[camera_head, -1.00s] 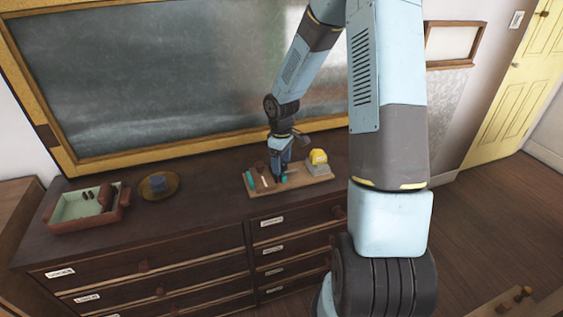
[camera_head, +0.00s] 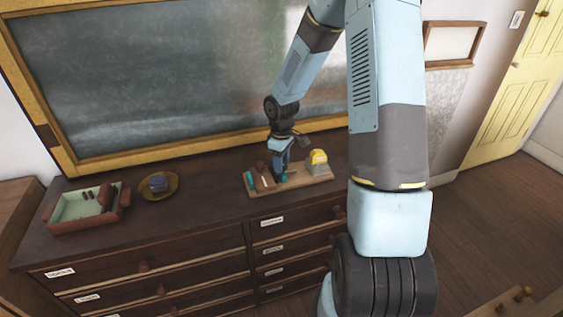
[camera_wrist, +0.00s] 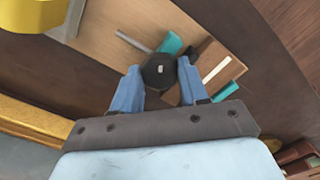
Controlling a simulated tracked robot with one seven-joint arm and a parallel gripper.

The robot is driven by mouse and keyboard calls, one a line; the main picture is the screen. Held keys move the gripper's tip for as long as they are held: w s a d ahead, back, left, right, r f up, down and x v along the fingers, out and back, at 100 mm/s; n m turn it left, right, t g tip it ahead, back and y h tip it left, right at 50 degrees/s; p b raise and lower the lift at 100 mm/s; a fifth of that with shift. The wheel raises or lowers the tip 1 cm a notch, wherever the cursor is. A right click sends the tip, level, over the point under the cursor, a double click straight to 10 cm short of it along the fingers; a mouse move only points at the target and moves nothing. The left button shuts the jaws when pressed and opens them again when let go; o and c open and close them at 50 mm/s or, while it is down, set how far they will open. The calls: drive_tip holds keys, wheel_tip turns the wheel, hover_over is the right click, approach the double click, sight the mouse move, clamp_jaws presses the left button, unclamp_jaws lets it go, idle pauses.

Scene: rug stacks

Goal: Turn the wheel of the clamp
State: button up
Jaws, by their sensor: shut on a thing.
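The clamp (camera_wrist: 222,68) lies on a light wooden board on the dresser top. It has brown blocks, a pale strip and teal ends; it also shows in the head view (camera_head: 263,177). Its wheel (camera_wrist: 159,70) is a round black disc with a small pale centre. My gripper (camera_wrist: 159,82) points down over the board, its two blue fingers shut on the wheel from both sides. In the head view my gripper (camera_head: 279,172) hides most of the wheel.
A yellow object (camera_head: 317,157) on a pale block stands at the board's right end. A reddish tray (camera_head: 88,208) with small items and a round dish (camera_head: 158,187) with a dark blue item lie to the left. A framed chalkboard (camera_head: 170,80) stands behind. Dresser top between dish and board is bare.

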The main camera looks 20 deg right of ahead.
drive_tip(key=m, duration=0.5)
drive_tip(key=shift+m, duration=0.3)
drive_tip(key=o, duration=1.1)
drive_tip(key=shift+c, duration=0.2)
wheel_tip(320, 180, up, 14)
drive_tip(key=shift+f, duration=0.15)
